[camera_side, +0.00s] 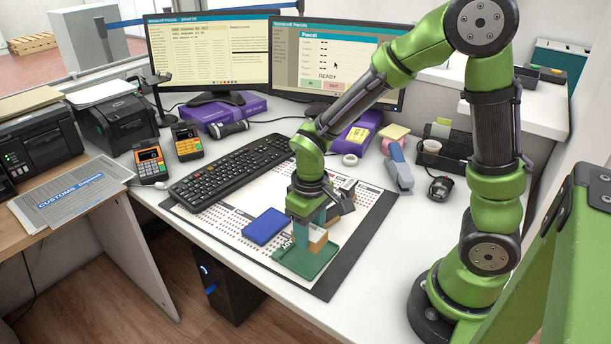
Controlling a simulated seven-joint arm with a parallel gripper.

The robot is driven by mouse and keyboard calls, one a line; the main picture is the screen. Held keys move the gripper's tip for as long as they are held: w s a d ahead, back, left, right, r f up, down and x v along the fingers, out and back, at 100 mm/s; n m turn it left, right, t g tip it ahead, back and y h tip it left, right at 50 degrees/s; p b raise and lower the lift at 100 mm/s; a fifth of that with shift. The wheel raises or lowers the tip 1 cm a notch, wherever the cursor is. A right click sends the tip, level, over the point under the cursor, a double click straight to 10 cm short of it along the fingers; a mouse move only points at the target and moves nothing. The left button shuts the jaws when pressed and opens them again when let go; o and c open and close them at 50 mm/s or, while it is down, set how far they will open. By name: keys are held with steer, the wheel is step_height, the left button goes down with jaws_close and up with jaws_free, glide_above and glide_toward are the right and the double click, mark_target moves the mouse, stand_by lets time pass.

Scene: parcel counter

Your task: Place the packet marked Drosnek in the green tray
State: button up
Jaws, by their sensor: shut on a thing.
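The green tray (312,268) lies on the white printed sheet near the front of the desk mat. My gripper (311,228) points down just above it. It is shut on a packet, apparently the small brown one (318,240) with a pale upper part, at or just over the tray. A teal upright piece (301,234) shows beside it; I cannot tell whether it is a packet or part of the gripper. A small dark-and-white marking shows at the tray's left. No name is readable, and the gripper hides part of the tray.
A blue tray (266,226) lies left of the green one. A small pale item (347,187) stands behind my gripper. A keyboard (228,172) lies behind left, a stapler (399,166) and mouse (440,188) to the right. The mat's right side (362,222) is clear.

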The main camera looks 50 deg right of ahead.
mark_target(310, 242)
step_height(310, 242, down, 4)
steer(key=shift+f, duration=0.2)
jaws_close()
steer(key=o, duration=1.3)
jaws_free()
step_height(310, 242, up, 12)
steer(key=shift+f, duration=0.1)
steer(key=s+r+m+t, duration=0.1)
steer(key=s+r+t, duration=0.1)
steer(key=r, duration=0.1)
steer(key=s+r+m+t+y, duration=0.1)
steer(key=s+r+t, duration=0.1)
steer(key=r, duration=0.2)
steer(key=s+r+m+t+y, duration=0.1)
steer(key=s+r+t, duration=0.2)
steer(key=r, duration=0.1)
steer(key=shift+d+r+m, duration=0.1)
steer(key=shift+d+m, duration=0.05)
steer(key=shift+m, duration=0.25)
